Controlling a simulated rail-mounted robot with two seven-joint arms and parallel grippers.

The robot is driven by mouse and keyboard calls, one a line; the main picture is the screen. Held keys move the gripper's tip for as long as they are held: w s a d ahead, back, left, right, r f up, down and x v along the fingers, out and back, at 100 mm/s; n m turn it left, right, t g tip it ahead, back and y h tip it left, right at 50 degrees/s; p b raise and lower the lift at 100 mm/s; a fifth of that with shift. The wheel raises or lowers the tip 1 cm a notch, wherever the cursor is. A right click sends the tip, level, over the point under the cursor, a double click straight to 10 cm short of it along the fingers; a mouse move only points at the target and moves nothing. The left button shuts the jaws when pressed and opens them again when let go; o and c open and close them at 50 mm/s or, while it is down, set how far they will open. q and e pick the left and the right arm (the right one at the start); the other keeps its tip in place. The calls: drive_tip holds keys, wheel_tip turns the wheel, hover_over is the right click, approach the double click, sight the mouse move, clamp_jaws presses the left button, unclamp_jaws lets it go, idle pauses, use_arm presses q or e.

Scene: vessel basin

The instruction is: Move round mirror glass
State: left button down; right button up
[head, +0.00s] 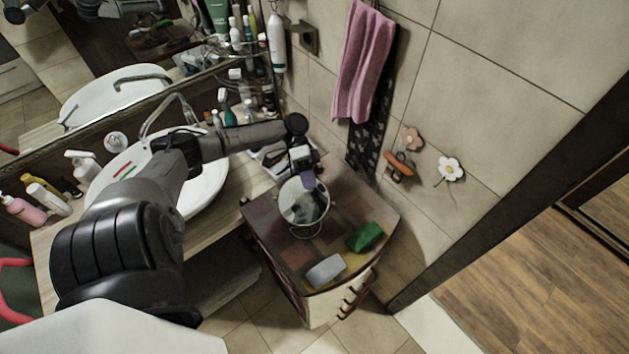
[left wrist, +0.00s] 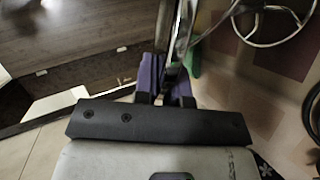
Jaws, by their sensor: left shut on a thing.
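The round mirror glass (head: 303,203) stands upright over the small cabinet top, with a thin wire ring base below it. In the left wrist view the mirror (left wrist: 184,32) shows nearly edge-on, with its wire ring stand (left wrist: 268,38) at the upper right. My left gripper (head: 308,181) comes down from behind and is shut on the mirror's upper rim. Its purple fingers (left wrist: 166,85) also show in the left wrist view, on either side of the rim. I cannot tell whether the base touches the cabinet top. My right gripper is not in view.
The cabinet top (head: 268,221) also holds a green item (head: 365,237) and a grey-white block (head: 326,270) towards its front. The sink (head: 160,175) and bottles are at the left. A pink towel (head: 362,62) hangs on the tiled wall. Open floor lies at the right.

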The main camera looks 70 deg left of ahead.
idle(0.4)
use_arm(q)
drive_tip(key=c, duration=1.2)
unclamp_jaws()
drive_tip(key=shift+w+a+b, duration=0.1)
drive_tip(key=shift+a+b, duration=0.2)
drive_tip(key=shift+a, duration=0.25)
drive_tip(key=shift+b+v, duration=2.65)
drive_tip(key=shift+v, duration=3.8)
drive_tip(key=shift+d+r, duration=0.15)
